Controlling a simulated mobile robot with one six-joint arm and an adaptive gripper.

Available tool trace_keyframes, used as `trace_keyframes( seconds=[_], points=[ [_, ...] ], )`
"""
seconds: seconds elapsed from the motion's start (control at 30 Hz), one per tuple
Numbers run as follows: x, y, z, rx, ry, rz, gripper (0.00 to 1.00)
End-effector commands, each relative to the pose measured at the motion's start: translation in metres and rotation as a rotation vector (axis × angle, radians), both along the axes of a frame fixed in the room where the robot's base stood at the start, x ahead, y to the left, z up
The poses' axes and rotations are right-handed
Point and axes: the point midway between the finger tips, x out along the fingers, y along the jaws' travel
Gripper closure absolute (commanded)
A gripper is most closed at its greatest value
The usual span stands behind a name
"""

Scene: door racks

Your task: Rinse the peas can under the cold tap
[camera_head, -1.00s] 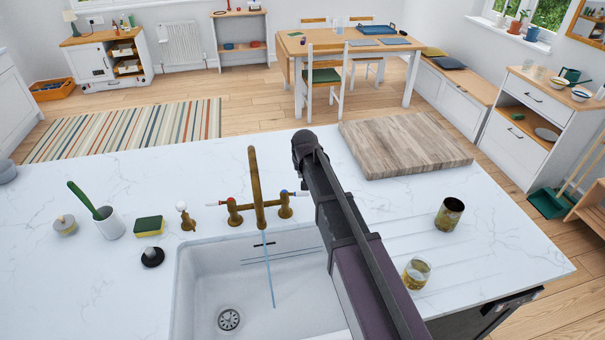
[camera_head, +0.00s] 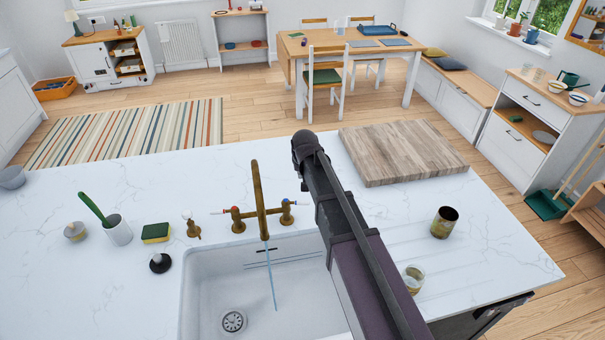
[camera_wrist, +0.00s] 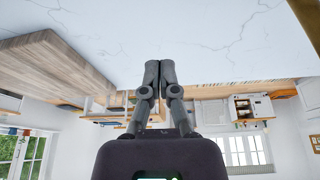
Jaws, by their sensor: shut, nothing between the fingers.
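A dark open can (camera_head: 445,222), likely the peas can, stands upright on the ribbed drainer right of the sink; its label is not readable. The brass tap (camera_head: 259,200) stands behind the white sink (camera_head: 205,290), with a thin blue stream of water (camera_head: 271,275) falling into the basin. Its left handle (camera_head: 237,219) has a red mark and its right handle (camera_head: 287,212) a blue one. My gripper (camera_wrist: 158,65) is shut and empty over the worktop in the wrist view. The arm passes between tap and can.
A glass (camera_head: 413,279) stands on the drainer near my arm. A thick wooden board (camera_head: 400,150) lies behind the can. A sponge (camera_head: 156,233), a white pot with a green brush (camera_head: 117,231) and a black plug (camera_head: 160,263) are left of the sink. The worktop's left side has room.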

Motion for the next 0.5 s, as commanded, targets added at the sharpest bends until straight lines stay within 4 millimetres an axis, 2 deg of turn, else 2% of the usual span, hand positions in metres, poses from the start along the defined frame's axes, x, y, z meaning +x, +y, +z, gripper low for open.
trace_keyframes(
  seconds=[0.27, 0.37, 0.4, 0.43, 0.5],
  points=[
    [0.000, 0.000, 0.000, 0.000, 0.000, 0.000, 1.00],
    [-0.001, -0.002, 0.000, 0.000, 0.001, -0.002, 0.73],
    [-0.002, -0.004, -0.001, 0.000, 0.003, -0.003, 0.61],
    [-0.003, -0.006, -0.001, -0.001, 0.005, -0.004, 0.55],
    [-0.008, -0.014, -0.004, -0.004, 0.012, -0.010, 0.55]
  ],
)
